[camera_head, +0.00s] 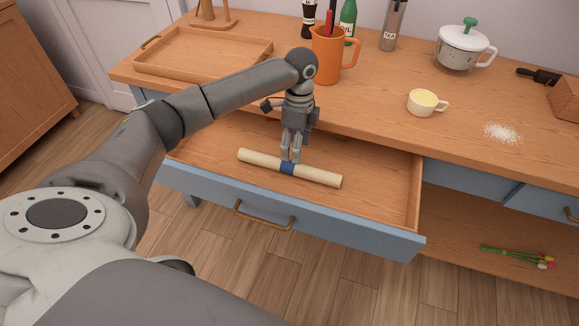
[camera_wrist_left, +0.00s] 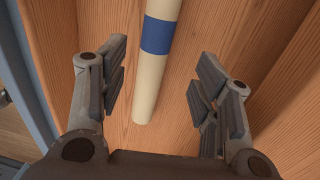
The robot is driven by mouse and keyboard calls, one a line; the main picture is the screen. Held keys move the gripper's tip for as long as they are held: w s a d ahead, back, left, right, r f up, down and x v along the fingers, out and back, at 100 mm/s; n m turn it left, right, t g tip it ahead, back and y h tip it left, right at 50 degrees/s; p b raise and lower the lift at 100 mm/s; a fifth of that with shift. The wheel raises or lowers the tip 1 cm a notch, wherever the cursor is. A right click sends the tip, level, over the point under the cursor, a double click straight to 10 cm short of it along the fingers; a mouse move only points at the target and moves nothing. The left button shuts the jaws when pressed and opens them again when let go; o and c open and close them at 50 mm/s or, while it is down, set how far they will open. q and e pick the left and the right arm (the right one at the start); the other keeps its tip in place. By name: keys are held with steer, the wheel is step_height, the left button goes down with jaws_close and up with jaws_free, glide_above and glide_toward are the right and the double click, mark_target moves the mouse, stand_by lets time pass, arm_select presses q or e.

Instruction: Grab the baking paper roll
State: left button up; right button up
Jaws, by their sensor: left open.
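The baking paper roll (camera_head: 318,176) is a long cream tube with a blue band around its middle. It lies in the open drawer (camera_head: 385,195), close to the drawer's front panel. My left gripper (camera_head: 291,158) is open and points down into the drawer, at the blue band in the head view. In the left wrist view, the roll (camera_wrist_left: 150,88) shows between the two spread fingers (camera_wrist_left: 160,95), with the blue band farther up and clear floor on both sides. I cannot tell whether the fingers touch it. My right gripper is not in view.
The counter above the drawer holds a wooden tray (camera_head: 165,71), an orange jug (camera_head: 328,72), a yellow-filled cup (camera_head: 421,108) and a white lidded pot (camera_head: 460,55). White powder (camera_head: 502,132) lies at the right. Flowers (camera_head: 515,256) lie on the lower shelf.

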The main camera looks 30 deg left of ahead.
mark_target(293, 165)
arm_select(q)
steer(key=f, duration=0.3)
steer(key=s+f, duration=0.1)
steer(key=f, duration=0.2)
steer(key=shift+s+p, duration=0.1)
steer(key=shift+p, duration=0.2)
steer(key=shift+f, duration=0.5)
steer(key=c, duration=1.1)
steer(key=shift+c, duration=0.4)
steer(key=shift+r, duration=0.2)
